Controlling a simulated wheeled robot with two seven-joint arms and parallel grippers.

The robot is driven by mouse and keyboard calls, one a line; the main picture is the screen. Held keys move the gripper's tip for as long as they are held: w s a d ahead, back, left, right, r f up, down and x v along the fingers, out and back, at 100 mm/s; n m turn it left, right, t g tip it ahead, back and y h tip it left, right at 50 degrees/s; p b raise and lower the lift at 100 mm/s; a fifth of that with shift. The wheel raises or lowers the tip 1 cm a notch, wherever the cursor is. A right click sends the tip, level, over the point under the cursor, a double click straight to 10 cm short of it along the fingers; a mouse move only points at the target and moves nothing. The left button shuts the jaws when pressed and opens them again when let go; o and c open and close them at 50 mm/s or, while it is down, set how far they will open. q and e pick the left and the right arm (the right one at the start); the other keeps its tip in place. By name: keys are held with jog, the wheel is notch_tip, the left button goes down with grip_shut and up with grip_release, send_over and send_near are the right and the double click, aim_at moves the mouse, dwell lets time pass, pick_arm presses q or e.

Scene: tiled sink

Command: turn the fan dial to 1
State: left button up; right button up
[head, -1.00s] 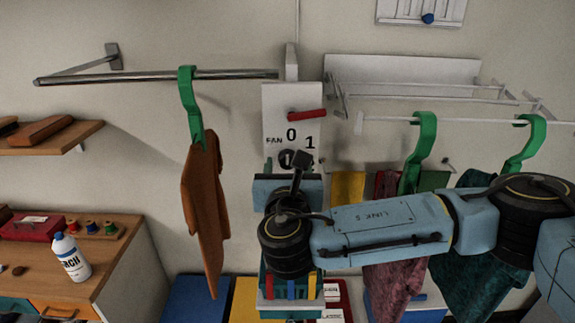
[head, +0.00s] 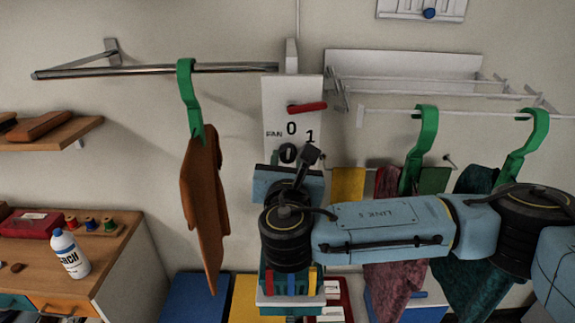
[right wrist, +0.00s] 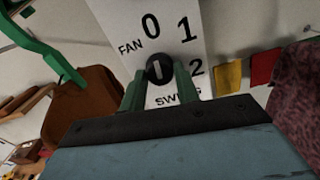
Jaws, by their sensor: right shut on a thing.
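The fan dial (head: 288,153) is a round black knob with a light mark, on a white wall panel (head: 283,97) printed FAN, 0 and 1. In the right wrist view the dial (right wrist: 158,69) sits between the two green fingers of my right gripper (right wrist: 159,86), which is shut on it. Its mark looks closer to 0 than to 1, and a 2 shows at the right. In the head view my right gripper (head: 288,168) is just below the dial, its fingertips mostly hidden. My left gripper is not in view.
A red bar (head: 307,108) is on the panel above the numbers. Green hangers with an orange cloth (head: 203,205) at left and dark cloths at right hang nearby. A metal rail (head: 155,73) runs left of the panel. A wooden cabinet (head: 110,255) stands lower left.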

jog(key=m+b, duration=0.1)
jog(key=m, duration=0.1)
jog(key=shift+f+m+b, duration=0.25)
jog(key=shift+m+b, duration=0.15)
jog(key=m+b, duration=0.1)
jog(key=m, duration=0.1)
jog(key=shift+m+b, duration=0.3)
jog(key=m+b, duration=0.1)
jog(key=m, duration=0.3)
jog(key=shift+r+m+b, duration=0.2)
jog(key=shift+m+b, duration=0.2)
jog(key=o, duration=1)
jog(key=shift+s, duration=0.1)
jog(key=s+b, duration=0.2)
jog(key=s, duration=1.1)
jog(key=shift+s, duration=0.15)
